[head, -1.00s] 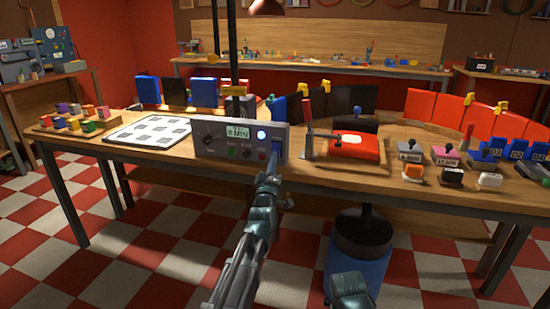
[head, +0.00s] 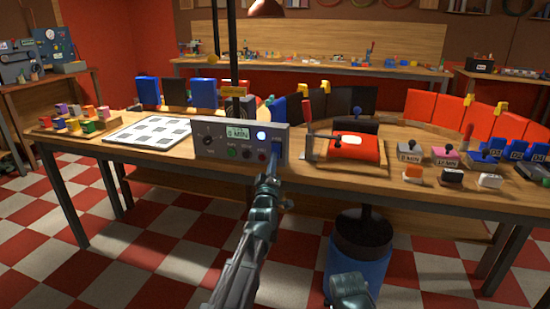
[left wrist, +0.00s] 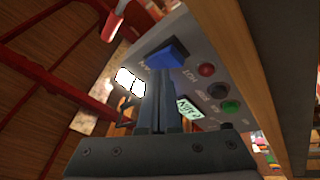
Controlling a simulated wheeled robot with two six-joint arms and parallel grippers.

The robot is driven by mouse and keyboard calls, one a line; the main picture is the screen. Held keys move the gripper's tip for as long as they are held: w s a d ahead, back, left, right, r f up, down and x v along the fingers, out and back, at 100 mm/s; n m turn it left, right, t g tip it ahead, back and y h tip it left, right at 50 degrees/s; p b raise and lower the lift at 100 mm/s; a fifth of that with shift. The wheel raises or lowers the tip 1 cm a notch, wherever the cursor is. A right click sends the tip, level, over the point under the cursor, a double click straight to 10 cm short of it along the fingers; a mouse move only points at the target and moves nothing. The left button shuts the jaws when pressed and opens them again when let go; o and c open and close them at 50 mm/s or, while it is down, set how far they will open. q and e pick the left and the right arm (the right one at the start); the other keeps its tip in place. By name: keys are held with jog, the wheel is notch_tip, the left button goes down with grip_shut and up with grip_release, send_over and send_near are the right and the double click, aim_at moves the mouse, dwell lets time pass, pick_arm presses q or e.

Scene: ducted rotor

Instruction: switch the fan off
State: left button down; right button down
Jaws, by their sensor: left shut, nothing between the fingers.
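The grey control box (head: 215,140) stands near the table's front edge, with a lit display, a knob, a glowing white-blue lamp and small buttons. A blue rocker (head: 277,146) is at its right end and shows in the left wrist view (left wrist: 168,54). My left gripper (head: 274,168) is shut and empty, with its fingertips (left wrist: 164,75) at the rocker's lower part. Whether they touch it, and which way the rocker is tipped, I cannot tell. The fan itself is not clear; dark parts stand behind the box.
A red pad (head: 352,150) with a lever lies right of the box. A white chequered sheet (head: 155,132) and a tray of coloured blocks (head: 75,125) lie left. Several stamp-like blocks stand on the right. The wooden table edge (head: 330,178) runs below the box.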

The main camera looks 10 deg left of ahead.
pick_arm(q)
jog(key=shift+w, duration=0.1)
dwell(0.7)
jog(key=shift+w+f, duration=0.15)
jog(key=shift+w, duration=0.15)
jog(key=shift+w+f+b, duration=0.2)
jog(key=shift+w+b, duration=0.15)
jog(key=shift+w, duration=0.1)
dwell(0.8)
jog(key=shift+s, duration=0.1)
jog(key=shift+s+r+p, duration=0.35)
jog(key=shift+s+r, duration=0.05)
jog(key=shift+s, duration=0.35)
jog(key=shift+s, duration=0.1)
jog(key=s, duration=0.1)
jog(key=s+r+p, duration=0.1)
jog(key=s, duration=0.1)
jog(key=s+r+p, duration=0.1)
jog(key=shift+s+a, duration=0.1)
jog(key=shift+s, duration=0.05)
dwell(0.3)
